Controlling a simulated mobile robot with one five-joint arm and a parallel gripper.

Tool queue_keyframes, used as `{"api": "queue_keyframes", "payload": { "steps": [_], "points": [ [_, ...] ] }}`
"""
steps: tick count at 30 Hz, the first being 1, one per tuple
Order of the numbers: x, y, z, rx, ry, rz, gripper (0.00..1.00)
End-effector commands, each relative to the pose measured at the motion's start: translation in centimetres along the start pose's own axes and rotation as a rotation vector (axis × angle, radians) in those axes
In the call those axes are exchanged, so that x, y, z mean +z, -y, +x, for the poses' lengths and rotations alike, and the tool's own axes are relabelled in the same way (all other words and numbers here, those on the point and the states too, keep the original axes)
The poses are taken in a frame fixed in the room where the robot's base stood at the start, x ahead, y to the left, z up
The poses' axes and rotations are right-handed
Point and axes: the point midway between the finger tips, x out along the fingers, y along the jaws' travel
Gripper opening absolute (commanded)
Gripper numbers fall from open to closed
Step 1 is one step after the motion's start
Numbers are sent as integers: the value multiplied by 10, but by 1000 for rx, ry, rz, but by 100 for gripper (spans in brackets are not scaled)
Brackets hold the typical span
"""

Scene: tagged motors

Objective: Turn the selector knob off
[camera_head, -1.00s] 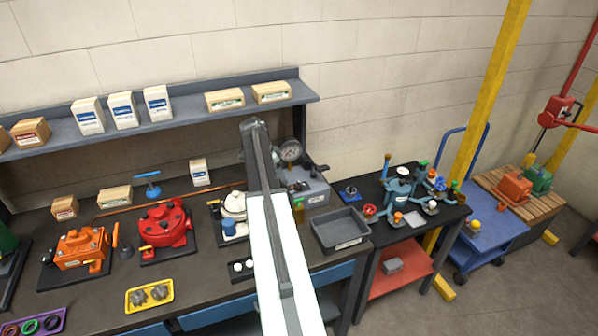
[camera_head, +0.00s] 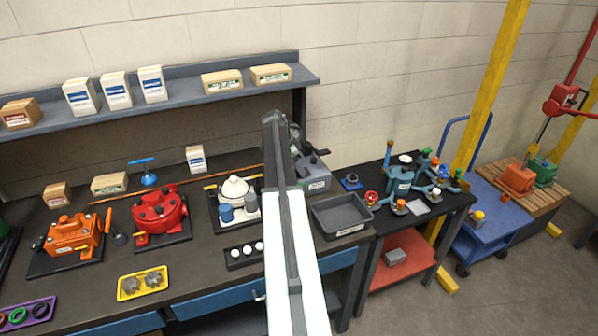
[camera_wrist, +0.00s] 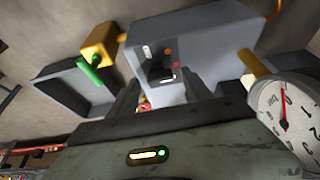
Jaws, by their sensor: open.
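A grey box-shaped unit (camera_wrist: 205,45) fills the upper middle of the wrist view. On its face is a dark recessed panel (camera_wrist: 158,70) with small white marks and red-orange spots. I cannot clearly make out the selector knob itself or its setting. A pressure gauge (camera_wrist: 287,115) with a red needle is at the right. My gripper (camera_wrist: 160,97) is open in front of the panel, with no clear contact showing. In the head view the unit (camera_head: 316,184) is partly hidden behind my arm, and my gripper cannot be made out there.
A yellow block with a green lever (camera_wrist: 100,45) is near the unit in the wrist view. A white-domed device (camera_head: 235,190) and a black strip with white balls (camera_head: 246,255) are left of my arm.

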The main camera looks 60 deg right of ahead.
Motion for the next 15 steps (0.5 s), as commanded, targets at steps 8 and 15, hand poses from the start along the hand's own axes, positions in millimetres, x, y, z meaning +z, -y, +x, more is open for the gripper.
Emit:
{"api": "queue_keyframes", "payload": {
  "steps": [8, 15],
  "points": [
    [0, 0, -2, 0, 0, -1, 22],
    [-2, 2, -1, -3, -1, -5, 0]
  ]
}}
